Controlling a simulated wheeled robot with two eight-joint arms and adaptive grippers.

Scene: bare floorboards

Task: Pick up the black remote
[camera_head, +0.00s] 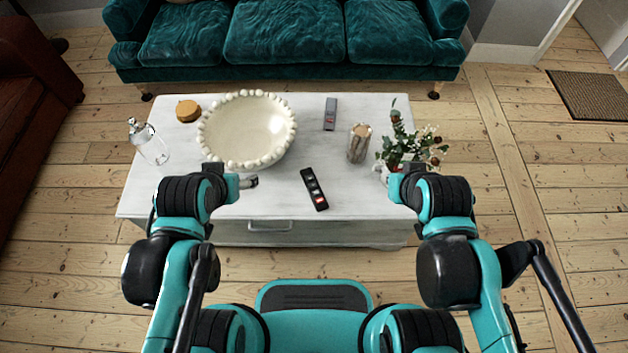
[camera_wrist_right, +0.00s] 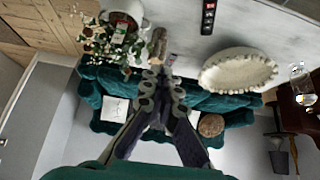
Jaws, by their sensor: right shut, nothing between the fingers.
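The black remote (camera_head: 314,189) lies on the white coffee table (camera_head: 290,222), right of my left gripper and near the front edge. In the right wrist view the black remote (camera_wrist_right: 208,17) is at the top edge, partly cut off. My left gripper (camera_head: 248,182) is over the front left of the table, apart from the remote; its fingers are too small to judge. My right gripper (camera_wrist_right: 162,78) is shut and empty in the wrist view, away from the remote. In the head view its fingers are hidden by my right arm, beside the plant.
A cream beaded bowl (camera_head: 247,128), glass bottle (camera_head: 149,141), orange-brown round object (camera_head: 188,110), grey remote (camera_head: 330,113), wooden candle holder (camera_head: 358,143) and potted plant (camera_head: 404,142) stand or lie on the table. A teal sofa (camera_head: 285,35) is behind it.

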